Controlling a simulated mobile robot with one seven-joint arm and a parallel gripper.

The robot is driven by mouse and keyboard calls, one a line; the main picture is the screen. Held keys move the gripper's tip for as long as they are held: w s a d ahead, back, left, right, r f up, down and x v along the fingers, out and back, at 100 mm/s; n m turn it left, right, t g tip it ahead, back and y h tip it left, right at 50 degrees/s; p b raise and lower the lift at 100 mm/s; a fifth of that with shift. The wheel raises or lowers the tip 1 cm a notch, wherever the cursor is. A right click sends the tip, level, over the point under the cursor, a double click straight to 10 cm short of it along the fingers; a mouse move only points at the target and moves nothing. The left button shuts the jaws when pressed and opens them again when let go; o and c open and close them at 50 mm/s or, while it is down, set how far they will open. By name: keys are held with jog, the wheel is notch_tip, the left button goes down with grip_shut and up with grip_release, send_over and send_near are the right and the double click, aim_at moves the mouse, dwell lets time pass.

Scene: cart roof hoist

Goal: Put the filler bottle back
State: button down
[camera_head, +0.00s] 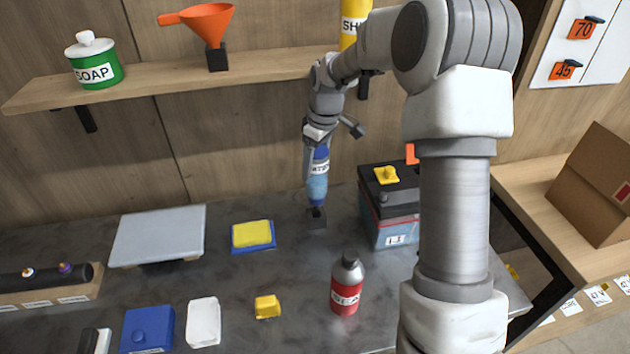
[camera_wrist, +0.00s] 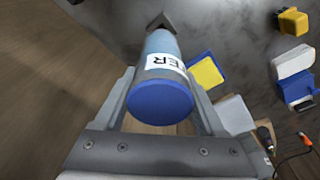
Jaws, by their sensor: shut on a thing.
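The filler bottle (camera_head: 318,183) is light blue with a darker blue end and a white label that is partly covered. I cannot tell whether the narrow end is seated in the holder. My gripper (camera_head: 318,152) is shut on the bottle from above. In the wrist view the bottle (camera_wrist: 163,95) lies between the two fingers (camera_wrist: 163,82), with its blue end nearest the camera and the label reading "ER".
A battery (camera_head: 390,215) stands close right of the holder. A yellow sponge (camera_head: 252,234) on a blue tray is to the left. A red bottle (camera_head: 347,285) stands in front. The shelf (camera_head: 160,80) above holds a soap pot (camera_head: 94,62) and an orange funnel (camera_head: 208,24).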

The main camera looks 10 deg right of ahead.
notch_tip(320, 180, down, 4)
jog(key=shift+f, duration=0.1)
jog(key=shift+f+b, duration=0.3)
jog(key=shift+f, duration=0.05)
grip_release()
jog(key=shift+r, duration=0.1)
